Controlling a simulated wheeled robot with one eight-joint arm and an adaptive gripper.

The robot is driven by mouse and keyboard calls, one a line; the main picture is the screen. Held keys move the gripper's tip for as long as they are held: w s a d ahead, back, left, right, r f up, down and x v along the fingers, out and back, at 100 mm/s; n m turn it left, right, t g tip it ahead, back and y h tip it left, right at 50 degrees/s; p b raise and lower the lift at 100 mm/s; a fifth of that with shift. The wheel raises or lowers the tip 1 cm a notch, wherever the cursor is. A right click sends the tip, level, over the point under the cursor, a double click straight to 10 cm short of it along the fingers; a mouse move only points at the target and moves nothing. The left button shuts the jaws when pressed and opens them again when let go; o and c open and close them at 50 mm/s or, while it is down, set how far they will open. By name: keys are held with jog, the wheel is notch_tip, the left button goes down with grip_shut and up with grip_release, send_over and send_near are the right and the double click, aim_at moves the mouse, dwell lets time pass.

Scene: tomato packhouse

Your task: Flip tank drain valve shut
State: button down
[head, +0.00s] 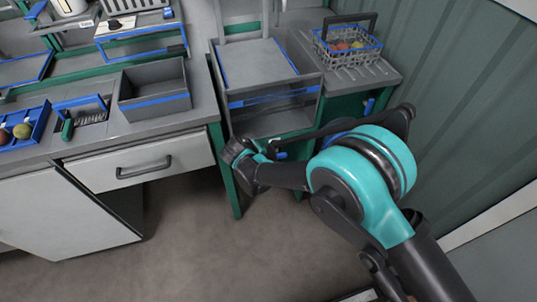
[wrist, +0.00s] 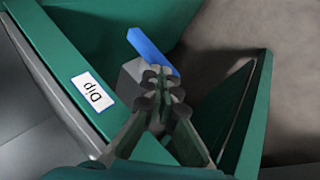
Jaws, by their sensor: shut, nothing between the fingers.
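The drain valve's blue lever (wrist: 152,51) shows in the wrist view, slanting from upper left to lower right. A grey valve body (wrist: 130,76) lies just below it, partly hidden by my fingers. My gripper (wrist: 162,78) is shut and empty, its tips just below the lever; I cannot tell whether they touch it. In the head view my wrist end is at the front of the green stand, and the fingertips are not clear. The grey tank (head: 255,65) with blue edging stands behind it.
Green frame members (wrist: 250,115) flank the gripper on the right. In the head view a wire basket of tomatoes (head: 348,40) sits on the right counter. A grey bin (head: 155,92) and a drawer (head: 140,163) are at left. Floor (head: 200,255) in front is clear.

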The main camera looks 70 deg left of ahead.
jog(key=shift+s+f, duration=0.35)
jog(key=shift+f, duration=0.05)
dwell(0.4)
